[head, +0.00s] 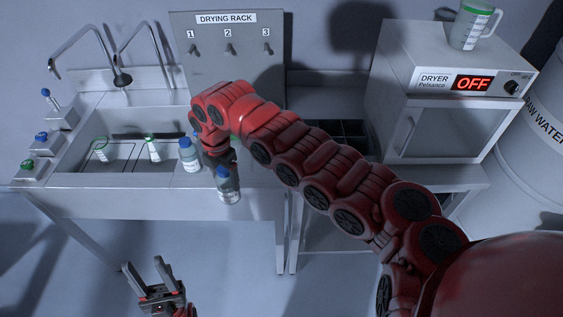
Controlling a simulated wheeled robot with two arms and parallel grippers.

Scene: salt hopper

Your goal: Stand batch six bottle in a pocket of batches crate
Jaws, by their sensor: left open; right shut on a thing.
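My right gripper (222,164) is shut on a bottle (229,188) with a blue cap and dark contents, held roughly upright at the front edge of the sink counter. Its label is too small to read, so I cannot tell whether it is the batch six bottle. Another blue-capped bottle (189,157) stands just left of it. A dark crate with pockets (352,129), probably the batches crate, sits on the table right of the sink; my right arm hides much of it. My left gripper (146,268) is open and empty, low in front of the sink.
The sink (75,158) holds small green-marked containers (152,149). A drying rack (228,50) with numbered pegs stands behind. The dryer (440,85), reading OFF, has a measuring jug (470,27) on top. A raw water drum (530,130) stands far right.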

